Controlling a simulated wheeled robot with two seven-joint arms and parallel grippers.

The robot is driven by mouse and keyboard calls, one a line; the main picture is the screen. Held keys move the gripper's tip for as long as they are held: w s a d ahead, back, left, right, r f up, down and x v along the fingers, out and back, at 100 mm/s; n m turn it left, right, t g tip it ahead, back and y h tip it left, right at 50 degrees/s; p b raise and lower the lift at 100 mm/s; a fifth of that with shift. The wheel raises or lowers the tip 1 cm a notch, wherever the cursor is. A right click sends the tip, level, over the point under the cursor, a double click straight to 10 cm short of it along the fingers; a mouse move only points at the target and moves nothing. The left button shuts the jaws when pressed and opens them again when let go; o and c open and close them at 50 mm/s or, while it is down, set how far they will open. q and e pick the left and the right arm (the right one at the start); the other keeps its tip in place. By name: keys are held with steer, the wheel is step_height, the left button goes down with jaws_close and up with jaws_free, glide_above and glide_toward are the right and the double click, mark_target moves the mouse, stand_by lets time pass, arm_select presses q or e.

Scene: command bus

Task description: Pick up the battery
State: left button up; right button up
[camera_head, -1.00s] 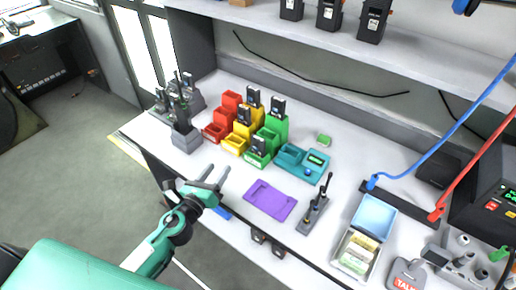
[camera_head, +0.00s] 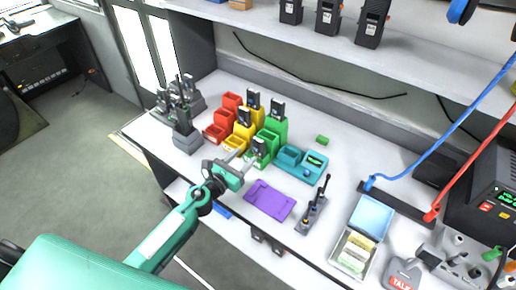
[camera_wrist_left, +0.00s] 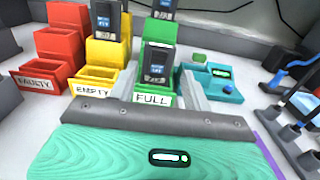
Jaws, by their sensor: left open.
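Dark batteries with small screens stand in the coloured bins. One battery (camera_head: 259,146) sits upright in the front of the green bin (camera_head: 277,130); it also shows in the left wrist view (camera_wrist_left: 156,64), above the "FULL" label. Another battery (camera_head: 277,109) stands in the rear green compartment. More stand in the yellow bin (camera_head: 234,141). My left gripper (camera_head: 248,158) is open and empty, just in front of the green bin. In the left wrist view its fingers point at the bin on either side of the front battery. My right gripper is not in view.
A red bin (camera_head: 214,134) labelled "FAULTY" stands left of the yellow "EMPTY" one. A teal charger-like unit (camera_head: 313,163) stands right of the green bin. A purple tray (camera_head: 268,201) lies near the table edge. Radios (camera_head: 184,130) stand at the far left.

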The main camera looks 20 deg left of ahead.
arm_select(q)
steer(key=x, duration=0.5)
steer(key=shift+w+p, duration=0.15)
steer(key=shift+p, duration=0.25)
jaws_close()
steer(key=shift+r+p, duration=0.4)
steer(key=shift+r, duration=0.1)
step_height(320, 180, up, 19)
steer(key=p, duration=1.1)
glide_above(255, 145)
steer(key=s, duration=0.2)
steer(key=shift+a, duration=0.35)
